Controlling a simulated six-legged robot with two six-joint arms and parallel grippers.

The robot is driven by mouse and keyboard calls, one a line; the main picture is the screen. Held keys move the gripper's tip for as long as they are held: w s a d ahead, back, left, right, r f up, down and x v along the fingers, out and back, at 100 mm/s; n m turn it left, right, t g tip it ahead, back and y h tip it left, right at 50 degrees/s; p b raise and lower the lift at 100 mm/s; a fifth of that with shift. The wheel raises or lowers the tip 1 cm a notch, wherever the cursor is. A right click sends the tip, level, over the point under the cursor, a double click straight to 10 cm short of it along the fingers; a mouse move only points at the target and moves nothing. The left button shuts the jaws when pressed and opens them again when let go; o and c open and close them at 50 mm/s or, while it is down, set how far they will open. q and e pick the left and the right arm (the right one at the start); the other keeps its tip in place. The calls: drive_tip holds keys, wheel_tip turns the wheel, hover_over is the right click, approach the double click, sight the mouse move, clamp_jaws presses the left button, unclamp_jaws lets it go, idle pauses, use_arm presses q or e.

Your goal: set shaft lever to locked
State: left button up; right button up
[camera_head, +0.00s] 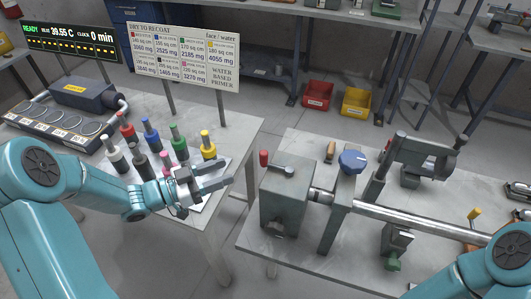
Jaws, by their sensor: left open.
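A grey headstock box (285,205) stands on the right-hand table. A short lever with a red knob (264,158) sits on its top and points left. I cannot read any lock marking on it. A steel shaft (420,222) runs right from the box, through an upright plate (335,215) with a blue knob (353,161) on top. My left gripper (230,173) is open and empty, over the left table's right edge, left of the red-knobbed lever and apart from it. My right arm enters at the bottom right; its gripper is out of view.
Several colour-capped bottles (150,135) stand beside my left gripper. A gap of floor separates the left table (220,225) from the right table (340,270). A clamp-like grey machine (420,155) and a green-based block (396,242) stand near the shaft.

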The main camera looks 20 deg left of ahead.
sight(264, 165)
use_arm(q)
drive_tip(key=p+x, duration=0.2)
drive_tip(key=x, duration=1)
drive_tip(key=shift+s+r+p, duration=0.1)
drive_tip(key=shift+r+p, duration=0.05)
drive_tip(key=shift+p, duration=0.15)
drive_tip(key=shift+w+d, duration=0.15)
drive_tip(key=shift+w, duration=0.1)
drive_tip(key=shift+s, duration=0.1)
clamp_jaws()
